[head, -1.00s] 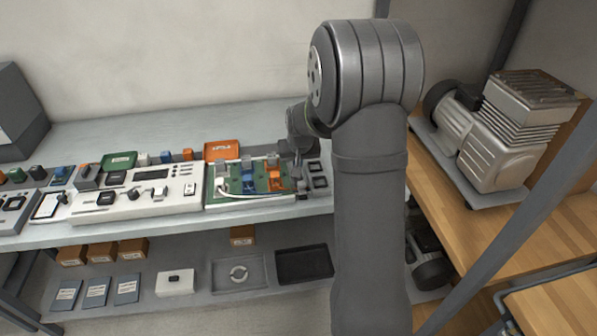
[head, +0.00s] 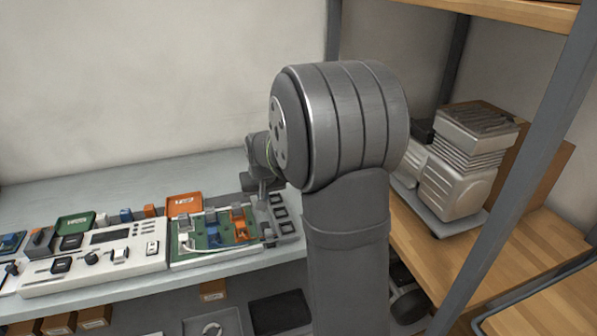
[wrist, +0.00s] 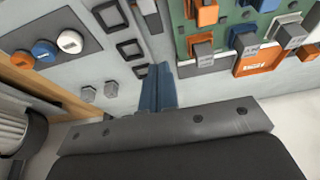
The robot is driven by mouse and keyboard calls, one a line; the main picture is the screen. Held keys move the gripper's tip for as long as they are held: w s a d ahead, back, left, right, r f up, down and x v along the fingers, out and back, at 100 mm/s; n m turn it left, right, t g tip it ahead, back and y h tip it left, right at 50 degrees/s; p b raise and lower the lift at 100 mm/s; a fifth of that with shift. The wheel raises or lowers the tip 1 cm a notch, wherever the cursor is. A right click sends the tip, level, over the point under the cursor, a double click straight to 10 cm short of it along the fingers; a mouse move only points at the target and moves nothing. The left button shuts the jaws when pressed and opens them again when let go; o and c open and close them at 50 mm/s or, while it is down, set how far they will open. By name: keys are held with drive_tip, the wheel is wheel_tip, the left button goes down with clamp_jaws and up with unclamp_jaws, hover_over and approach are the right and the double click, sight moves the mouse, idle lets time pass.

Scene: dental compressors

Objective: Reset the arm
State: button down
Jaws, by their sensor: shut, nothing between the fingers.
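My gripper (wrist: 158,88) shows in the wrist view as two blue fingers pressed together, with nothing between them. In the head view my gripper (head: 264,192) points down above the right end of the bench, partly hidden by my arm. It is beside the grey holder with square slots (head: 283,214) and the green circuit board (head: 218,232). In the wrist view the fingertips appear close to the slotted holder (wrist: 134,49), with the green board (wrist: 262,22) to the right. I cannot tell whether they touch anything.
An orange tray (head: 184,205) and a white control panel (head: 95,258) stand on the bench. Two hex bolts (wrist: 100,92) lie near the fingers. The bench's back strip is clear.

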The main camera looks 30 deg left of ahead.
drive_tip(key=x, duration=1)
drive_tip(key=shift+w+a+r, duration=0.2)
drive_tip(key=shift+w+a, duration=0.2)
drive_tip(key=shift+w+a+f, duration=0.25)
drive_tip(key=shift+w+a, duration=0.65)
wheel_tip(320, 180, up, 2)
drive_tip(key=shift+r, duration=0.1)
drive_tip(key=shift+s+d+r, duration=0.2)
drive_tip(key=shift+r, duration=0.45)
